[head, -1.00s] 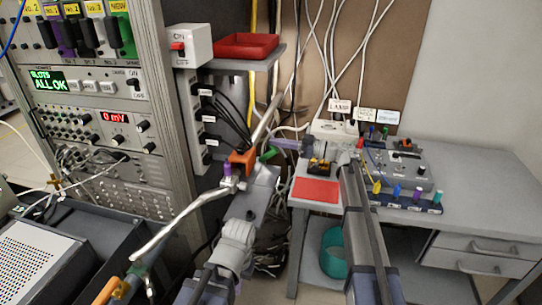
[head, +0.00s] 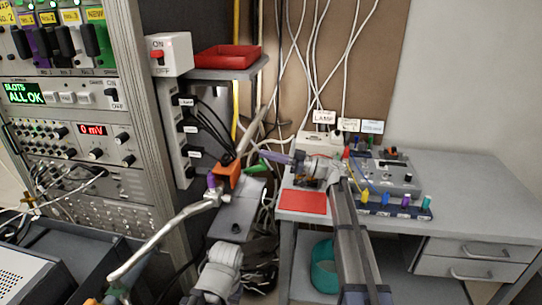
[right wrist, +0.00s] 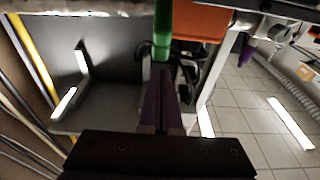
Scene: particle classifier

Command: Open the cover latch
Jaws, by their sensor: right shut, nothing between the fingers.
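I cannot tell for sure which part is the cover latch. An orange block (head: 228,176) sits at the end of the metal tube (head: 165,232), with a green bar (head: 262,165) to its right. In the right wrist view the green bar (right wrist: 163,30) stands straight ahead beside the orange block (right wrist: 198,22). My right gripper (head: 243,155) points left, its purple fingers shut and empty. In the wrist view its fingertips (right wrist: 161,68) end at the green bar; whether they touch is unclear. My left arm rises from the bottom; its gripper does not show clearly.
An instrument rack (head: 130,100) stands at left, with a shelf and red tray (head: 226,57) beyond. A grey desk (head: 475,185) with a red mat (head: 302,202) and a control box (head: 390,178) is at right. Cables hang behind the gripper.

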